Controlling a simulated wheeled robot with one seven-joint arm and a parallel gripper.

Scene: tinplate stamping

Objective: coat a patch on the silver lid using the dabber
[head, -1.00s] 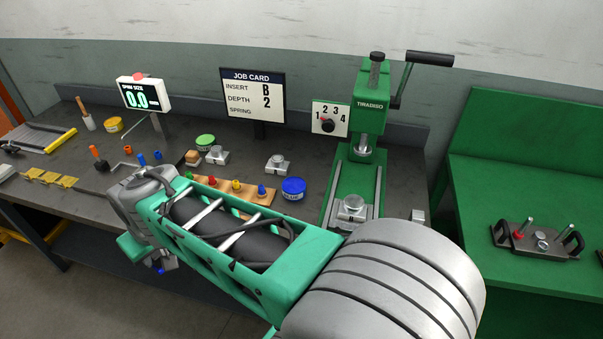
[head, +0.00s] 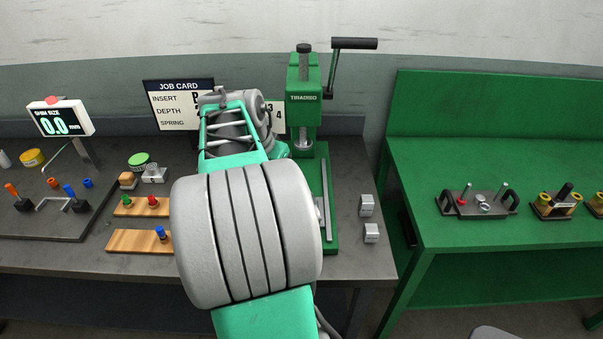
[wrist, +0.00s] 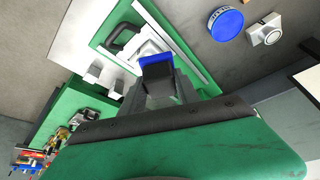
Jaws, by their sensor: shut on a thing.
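My gripper (wrist: 160,90) shows in the wrist view, its dark jaws shut on a small piece with a blue end (wrist: 157,62). Whether this piece is the dabber, I cannot tell. In the head view my arm hides the gripper. I cannot identify the silver lid for sure. Small silver discs (head: 484,208) lie on a dark handled tray on the green bench, far right of my arm. In the wrist view a blue tin (wrist: 225,26) stands beside a silver block with a round top (wrist: 265,30), both apart from the gripper.
The green press (head: 304,90) stands behind my arm, its crank (head: 354,43) reaching right. Two silver blocks (head: 367,206) sit right of its base. Wooden racks (head: 140,241) with coloured pegs, a green-topped tin (head: 139,160) and a yellow tin (head: 31,158) stand to the left.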

